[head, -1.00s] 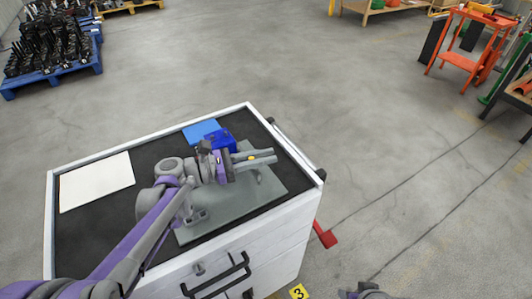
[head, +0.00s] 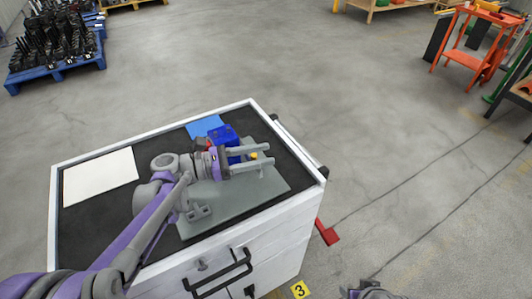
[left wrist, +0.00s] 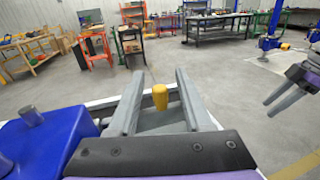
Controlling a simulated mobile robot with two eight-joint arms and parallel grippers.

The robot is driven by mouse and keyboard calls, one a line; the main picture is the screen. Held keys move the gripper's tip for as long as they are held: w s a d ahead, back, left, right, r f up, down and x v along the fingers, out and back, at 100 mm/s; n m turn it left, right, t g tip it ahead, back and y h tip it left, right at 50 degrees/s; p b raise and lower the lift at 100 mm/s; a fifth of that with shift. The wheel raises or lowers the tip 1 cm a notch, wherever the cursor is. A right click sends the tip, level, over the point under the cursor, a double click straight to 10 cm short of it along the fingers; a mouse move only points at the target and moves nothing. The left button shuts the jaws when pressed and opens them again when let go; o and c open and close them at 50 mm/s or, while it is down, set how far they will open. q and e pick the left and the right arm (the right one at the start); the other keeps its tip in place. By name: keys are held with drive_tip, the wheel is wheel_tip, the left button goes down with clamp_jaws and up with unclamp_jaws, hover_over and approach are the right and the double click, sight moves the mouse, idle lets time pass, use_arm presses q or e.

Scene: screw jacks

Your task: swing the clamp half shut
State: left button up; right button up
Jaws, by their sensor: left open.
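A yellow-tipped handle (head: 254,156), which appears to be part of the clamp, stands over a grey-green plate (head: 228,200) on the cart. My left gripper (head: 266,154) is open, its fingers on either side of the yellow tip. In the left wrist view the yellow tip (left wrist: 160,97) stands between the two fingers (left wrist: 158,85), with a gap visible on each side. The rest of the clamp is largely hidden behind my gripper and wrist. My right gripper (left wrist: 272,108) shows at the right of the left wrist view, its two fingers apart and empty, away from the cart.
A blue block (head: 224,137) stands close behind my left gripper; a blue body (left wrist: 45,140) fills the lower left of the wrist view. A white sheet (head: 100,176) and a blue sheet (head: 204,126) lie on the dark cart top. The cart has a raised white rim (head: 155,134).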

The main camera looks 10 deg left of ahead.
use_arm(q)
drive_tip(key=v, duration=0.9)
drive_tip(key=shift+a, duration=0.15)
